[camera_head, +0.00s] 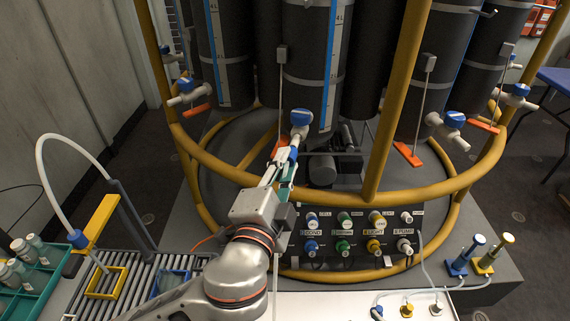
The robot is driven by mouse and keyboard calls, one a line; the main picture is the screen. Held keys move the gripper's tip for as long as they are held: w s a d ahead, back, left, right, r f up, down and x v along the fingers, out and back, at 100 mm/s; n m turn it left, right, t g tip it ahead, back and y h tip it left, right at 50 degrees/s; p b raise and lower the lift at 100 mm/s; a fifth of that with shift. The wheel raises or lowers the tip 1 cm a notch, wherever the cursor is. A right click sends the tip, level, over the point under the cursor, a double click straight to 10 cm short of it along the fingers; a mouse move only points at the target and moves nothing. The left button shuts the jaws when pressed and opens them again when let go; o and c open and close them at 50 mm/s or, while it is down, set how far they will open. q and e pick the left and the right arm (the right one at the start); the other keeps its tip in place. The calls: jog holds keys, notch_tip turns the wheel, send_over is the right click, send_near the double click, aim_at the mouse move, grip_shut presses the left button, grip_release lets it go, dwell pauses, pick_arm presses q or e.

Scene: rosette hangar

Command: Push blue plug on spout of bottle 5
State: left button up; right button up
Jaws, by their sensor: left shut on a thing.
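The dark bottle in the middle (308,60) stands in the ring frame; I take it for bottle 5, though no number is readable. Its white spout (299,132) has a blue-topped fitting (301,116) and points toward me. My left gripper (292,153) reaches up from below, its fingertips just under the spout mouth. It is shut on a small blue thing, apparently the blue plug (293,154), mostly hidden by the fingers. I cannot tell whether the plug touches the spout. My right gripper is not in view.
Yellow frame tubes (398,100) rise around the bottles. An orange pedal (280,146) hangs close to the gripper. A control panel with knobs (359,235) stands right of my arm. A roller conveyor (130,275) and a green vial rack (45,275) lie at left.

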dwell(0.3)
pick_arm(q)
jog(key=shift+w+d, duration=0.15)
jog(key=shift+w, duration=0.3)
dwell(0.5)
jog(key=o, duration=0.9)
jog(key=v, duration=1.2)
